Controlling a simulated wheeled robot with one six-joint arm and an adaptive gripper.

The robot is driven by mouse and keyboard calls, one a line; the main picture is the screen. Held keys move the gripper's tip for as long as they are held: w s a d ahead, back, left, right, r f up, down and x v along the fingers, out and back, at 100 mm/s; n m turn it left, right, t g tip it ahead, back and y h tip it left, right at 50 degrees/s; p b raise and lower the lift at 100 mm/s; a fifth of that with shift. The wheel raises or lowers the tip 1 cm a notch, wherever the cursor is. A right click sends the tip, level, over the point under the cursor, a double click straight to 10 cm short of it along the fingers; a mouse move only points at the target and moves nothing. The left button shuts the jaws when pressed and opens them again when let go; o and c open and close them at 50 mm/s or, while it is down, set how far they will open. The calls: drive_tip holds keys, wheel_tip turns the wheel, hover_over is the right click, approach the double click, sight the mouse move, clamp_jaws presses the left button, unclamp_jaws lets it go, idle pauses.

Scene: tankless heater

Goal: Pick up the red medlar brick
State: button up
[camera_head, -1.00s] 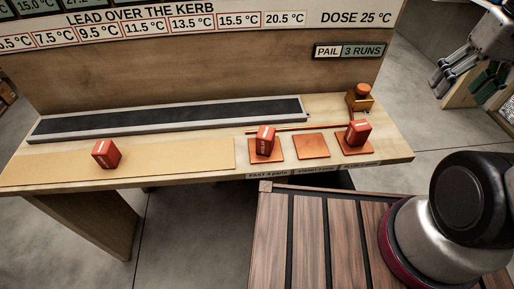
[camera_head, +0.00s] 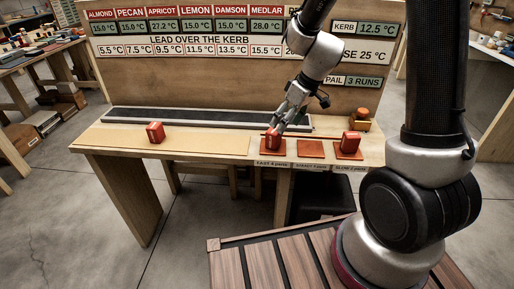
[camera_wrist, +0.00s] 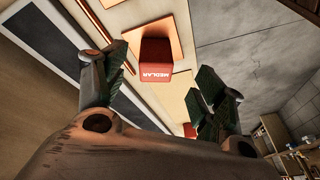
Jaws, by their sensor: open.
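The red medlar brick (camera_head: 273,140) stands on the left orange pad of the bench in the head view. In the wrist view the brick (camera_wrist: 155,72) shows its MEDLAR label and lies ahead, between the spread fingers. My gripper (camera_head: 281,126) is open and just above the brick in the head view, partly covering it. In the wrist view the fingers of my gripper (camera_wrist: 160,88) stand apart with nothing between their tips that looks gripped. Whether a finger touches the brick cannot be told.
Another red brick (camera_head: 155,132) stands on the tan strip at the left, and one (camera_head: 350,141) on the right pad. The middle pad (camera_head: 310,149) is empty. A dark belt-like strip (camera_head: 190,116) runs behind. An orange-topped box (camera_head: 360,119) stands at the back right.

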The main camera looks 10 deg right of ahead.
sight(274, 134)
drive_tip(key=w+a+f+n, duration=0.1)
drive_tip(key=f, duration=0.1)
drive_tip(key=w+a+f, duration=0.1)
drive_tip(key=f, duration=0.1)
drive_tip(key=w+a+f+n, duration=0.1)
drive_tip(key=f, duration=0.2)
drive_tip(key=shift+n+t, duration=0.3)
drive_tip(key=shift+t, duration=0.1)
drive_tip(key=c, duration=1.3)
drive_tip(key=shift+o, duration=0.2)
drive_tip(key=shift+r, duration=0.1)
wheel_tip(274, 134, up, 10)
